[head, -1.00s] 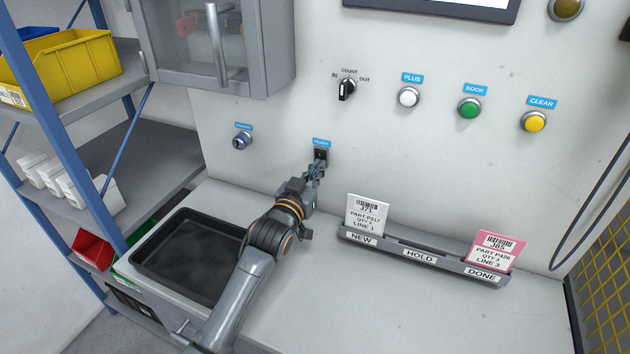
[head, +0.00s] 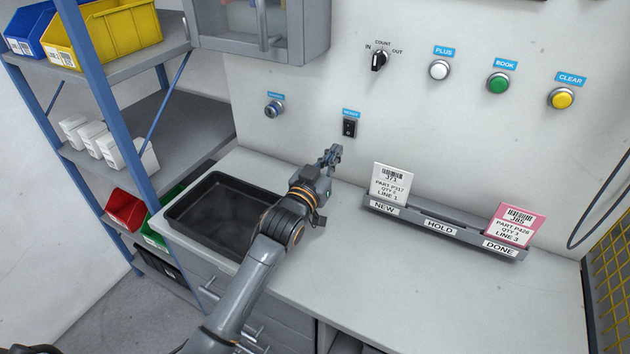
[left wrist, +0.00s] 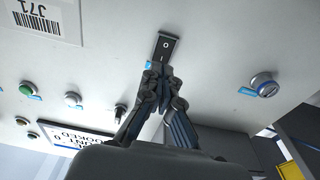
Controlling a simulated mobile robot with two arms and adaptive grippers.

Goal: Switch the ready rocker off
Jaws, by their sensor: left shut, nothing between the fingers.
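The ready rocker (head: 349,129) is a small dark switch on the pale wall panel, under a blue label (head: 351,113) too small to read surely. In the left wrist view the rocker (left wrist: 165,47) shows a round white mark on its face; which side is pressed in is hard to tell. My left gripper (head: 334,152) is shut and empty, just below and left of the rocker, apart from it in the head view. In the left wrist view its fingertips (left wrist: 160,72) point at the rocker's near end. My right gripper is not in view.
A blue-ringed key-like knob (head: 274,108) is left of the rocker. A black selector (head: 379,61) and white, green and yellow buttons sit up right. A card rack (head: 440,226) and a black tray (head: 185,212) are on the counter, whose right part is clear.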

